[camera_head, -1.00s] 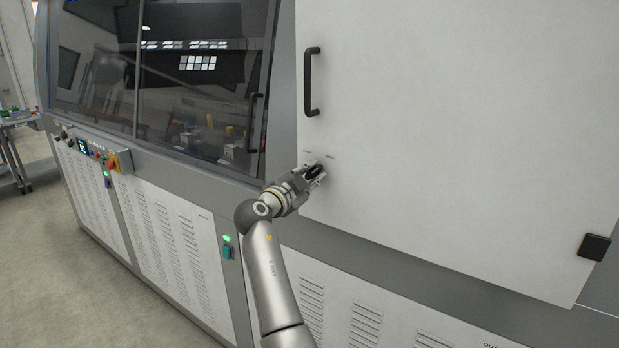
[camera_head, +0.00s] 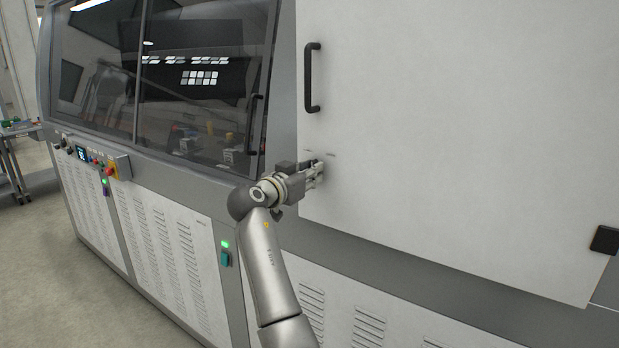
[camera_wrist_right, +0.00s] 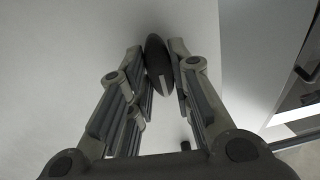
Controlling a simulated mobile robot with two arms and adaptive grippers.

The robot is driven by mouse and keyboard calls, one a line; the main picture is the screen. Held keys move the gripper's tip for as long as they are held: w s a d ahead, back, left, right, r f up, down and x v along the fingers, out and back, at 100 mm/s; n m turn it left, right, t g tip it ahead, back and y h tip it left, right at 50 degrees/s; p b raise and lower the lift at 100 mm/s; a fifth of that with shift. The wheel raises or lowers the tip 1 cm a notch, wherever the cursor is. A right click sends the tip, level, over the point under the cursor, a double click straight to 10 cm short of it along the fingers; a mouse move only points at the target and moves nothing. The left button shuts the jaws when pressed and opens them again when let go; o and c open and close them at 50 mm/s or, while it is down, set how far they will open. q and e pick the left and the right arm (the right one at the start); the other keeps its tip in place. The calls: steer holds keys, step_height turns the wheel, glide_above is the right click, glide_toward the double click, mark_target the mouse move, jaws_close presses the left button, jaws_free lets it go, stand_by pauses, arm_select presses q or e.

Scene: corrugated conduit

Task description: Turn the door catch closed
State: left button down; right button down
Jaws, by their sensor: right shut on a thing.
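The door catch is a dark oval knob (camera_wrist_right: 158,62) with a pale line on it, seen in the right wrist view between my fingers. My right gripper (camera_wrist_right: 160,75) is shut on the catch, one finger on each side. In the head view my right gripper (camera_head: 318,172) reaches the lower left corner of the white door (camera_head: 450,130) and mostly hides the catch. The door lies flat against the machine front. My left gripper is not in view.
A black vertical handle (camera_head: 309,78) is on the door above my gripper. A black block (camera_head: 605,240) sits at the door's lower right. Dark windows (camera_head: 190,80) and a control panel with a red button (camera_head: 110,170) are to the left. Open floor (camera_head: 60,270) lies at the lower left.

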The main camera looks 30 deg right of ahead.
steer(key=n, duration=0.4)
steer(key=n+g+p, duration=0.1)
steer(key=n, duration=0.2)
steer(key=shift+w+r+n+p, duration=0.1)
steer(key=shift+r+n+p, duration=0.1)
steer(key=shift+n+p, duration=0.15)
steer(key=shift+n, duration=0.25)
steer(key=c, duration=1.3)
jaws_free()
steer(key=shift+w+f, duration=0.1)
steer(key=v, duration=1.2)
steer(key=shift+f, duration=0.15)
steer(key=shift+f, duration=0.1)
